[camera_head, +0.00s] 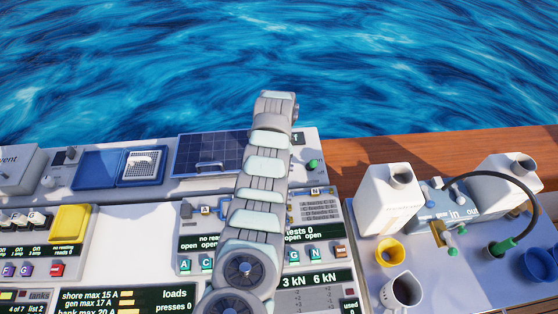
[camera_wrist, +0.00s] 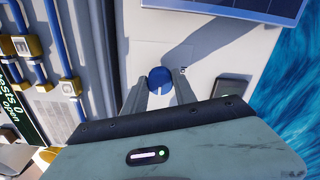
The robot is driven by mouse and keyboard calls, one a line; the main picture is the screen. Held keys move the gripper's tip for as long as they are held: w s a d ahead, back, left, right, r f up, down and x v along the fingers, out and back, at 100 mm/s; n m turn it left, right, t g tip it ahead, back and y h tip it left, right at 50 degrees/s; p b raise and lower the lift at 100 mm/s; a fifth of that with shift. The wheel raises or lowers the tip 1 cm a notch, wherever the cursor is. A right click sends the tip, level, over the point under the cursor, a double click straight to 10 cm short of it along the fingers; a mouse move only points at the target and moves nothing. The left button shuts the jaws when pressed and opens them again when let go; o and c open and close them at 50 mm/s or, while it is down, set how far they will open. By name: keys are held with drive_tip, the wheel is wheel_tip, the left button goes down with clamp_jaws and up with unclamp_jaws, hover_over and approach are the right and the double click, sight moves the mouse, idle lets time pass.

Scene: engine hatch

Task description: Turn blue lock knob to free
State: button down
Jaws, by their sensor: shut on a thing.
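The blue lock knob (camera_wrist: 158,78) shows in the wrist view as a round blue cap on a pale panel. My gripper (camera_wrist: 160,86) has one grey finger on each side of it and is shut on it. The knob's pointer direction cannot be made out. A small dark letter stands on the panel just right of the knob. In the head view my arm hides the knob and the fingers.
A solar panel (camera_head: 208,150) with a handle lies left of my arm, and a green knob (camera_head: 312,163) is to its right. Blue pipes with brass fittings (camera_wrist: 71,87) run along the left of the wrist view. White jugs (camera_head: 388,200) stand at the right.

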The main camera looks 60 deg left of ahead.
drive_tip(key=c, duration=1)
unclamp_jaws()
wheel_tip(320, 180, up, 11)
